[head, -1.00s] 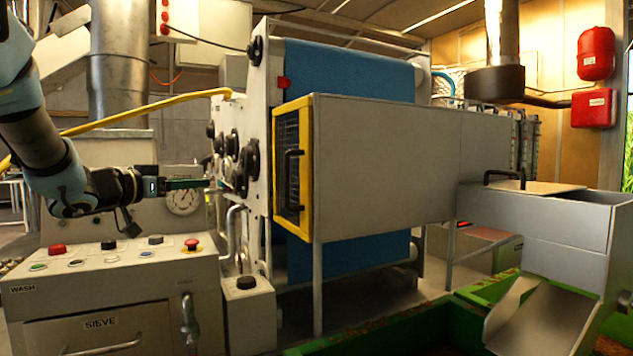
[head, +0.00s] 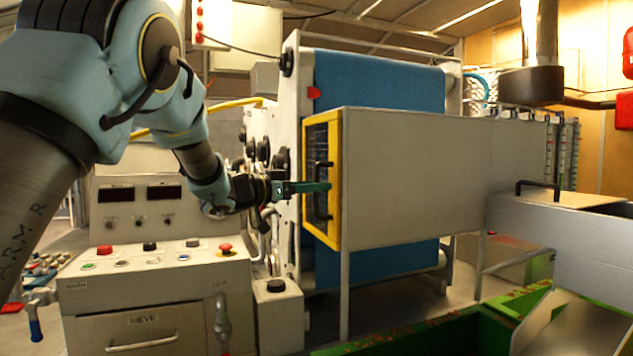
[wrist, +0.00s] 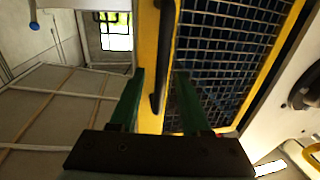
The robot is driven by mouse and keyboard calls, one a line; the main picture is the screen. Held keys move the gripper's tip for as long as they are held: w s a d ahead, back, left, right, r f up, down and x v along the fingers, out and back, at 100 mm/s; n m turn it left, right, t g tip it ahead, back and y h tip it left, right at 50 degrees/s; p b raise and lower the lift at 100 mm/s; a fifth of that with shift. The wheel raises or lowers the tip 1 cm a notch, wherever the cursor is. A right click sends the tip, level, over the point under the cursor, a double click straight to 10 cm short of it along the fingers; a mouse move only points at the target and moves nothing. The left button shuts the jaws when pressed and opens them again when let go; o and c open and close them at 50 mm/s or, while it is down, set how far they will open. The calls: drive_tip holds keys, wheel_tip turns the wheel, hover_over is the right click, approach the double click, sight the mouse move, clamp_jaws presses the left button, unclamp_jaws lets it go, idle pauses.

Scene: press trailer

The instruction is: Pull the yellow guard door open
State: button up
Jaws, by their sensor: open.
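The yellow guard door (head: 336,185) is a yellow frame with wire mesh on the left end of a grey box, and it looks shut. Its black bar handle (head: 318,190) stands upright on the frame. My gripper (head: 328,186) has green fingers and is at the handle in the head view. In the wrist view the door (wrist: 149,50) and its mesh fill the middle and right. The handle (wrist: 163,60) runs down between the two open fingers of my gripper (wrist: 160,85), nearer neither clearly. I cannot tell whether a finger touches it.
A grey control console (head: 165,270) with buttons stands to the left, below my arm. The grey box (head: 430,180) extends right of the door. Black knobs (head: 265,150) on the machine side are close behind my gripper. A green trough (head: 455,335) lies low at the right.

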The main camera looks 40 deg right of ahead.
drive_tip(key=shift+d, duration=0.3)
drive_tip(key=shift+c, duration=0.4)
clamp_jaws()
idle(0.9)
